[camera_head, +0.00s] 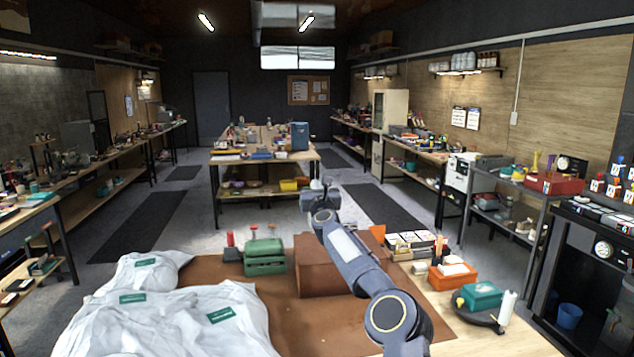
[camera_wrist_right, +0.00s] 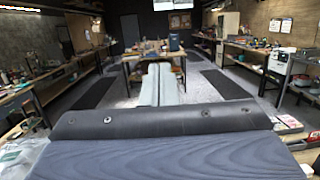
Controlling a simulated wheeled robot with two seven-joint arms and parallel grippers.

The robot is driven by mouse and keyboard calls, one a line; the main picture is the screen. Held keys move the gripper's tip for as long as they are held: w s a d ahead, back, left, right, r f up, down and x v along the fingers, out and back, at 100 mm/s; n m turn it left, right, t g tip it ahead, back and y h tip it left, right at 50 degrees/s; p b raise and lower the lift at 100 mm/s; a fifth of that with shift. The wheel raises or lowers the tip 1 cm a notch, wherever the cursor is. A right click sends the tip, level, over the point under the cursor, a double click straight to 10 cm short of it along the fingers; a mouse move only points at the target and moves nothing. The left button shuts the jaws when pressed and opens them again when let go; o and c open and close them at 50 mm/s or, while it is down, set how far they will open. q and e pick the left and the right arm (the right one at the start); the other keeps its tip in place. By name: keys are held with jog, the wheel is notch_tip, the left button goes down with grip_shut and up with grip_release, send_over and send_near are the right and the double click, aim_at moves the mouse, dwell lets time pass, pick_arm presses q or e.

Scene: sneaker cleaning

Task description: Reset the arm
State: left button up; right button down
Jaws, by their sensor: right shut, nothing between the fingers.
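My right arm (camera_head: 352,258) comes up from the lower right in the head view and stretches forward over the workbench. My right gripper (camera_head: 319,188) is at its far end, raised in front of the bench's far edge and partly hidden by the wrist. In the right wrist view its two fingers (camera_wrist_right: 160,84) point forward side by side, closed together with nothing between them. My left arm and gripper do not show.
White cloth bags (camera_head: 175,318) lie on the brown mat (camera_head: 285,325). A green toolbox (camera_head: 264,257) and a brown box (camera_head: 315,277) stand near the mat's far edge. An orange box (camera_head: 453,276) and a teal box (camera_head: 481,296) sit right. A central table (camera_head: 262,157) stands beyond open floor.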

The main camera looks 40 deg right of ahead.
jog(key=s+a+r+n+t+y, duration=0.25)
jog(key=a+r+n+y, duration=0.4)
jog(key=a, duration=0.65)
jog(key=s+a+f+n+g+y+b, duration=0.1)
jog(key=s+a+f+n+g+y, duration=0.15)
jog(key=s+a+n, duration=0.6)
jog(key=s+a+f+n+g+y+b, duration=0.15)
jog(key=s+a+n+y, duration=0.3)
jog(key=a+n, duration=0.65)
jog(key=s+a+f+n+g, duration=0.3)
jog(key=s+f+n, duration=0.1)
jog(key=s+f, duration=0.5)
jog(key=s+a+f+n+g, duration=0.3)
jog(key=s+f+n, duration=0.2)
jog(key=s+f, duration=0.4)
jog(key=s+a+f+n+g, duration=0.3)
jog(key=s+f, duration=0.5)
jog(key=s, duration=0.9)
jog(key=shift+a+f+n+g+y, duration=0.2)
jog(key=shift+f+n+g+y, duration=0.3)
jog(key=shift+n, duration=0.7)
jog(key=shift+r, duration=0.1)
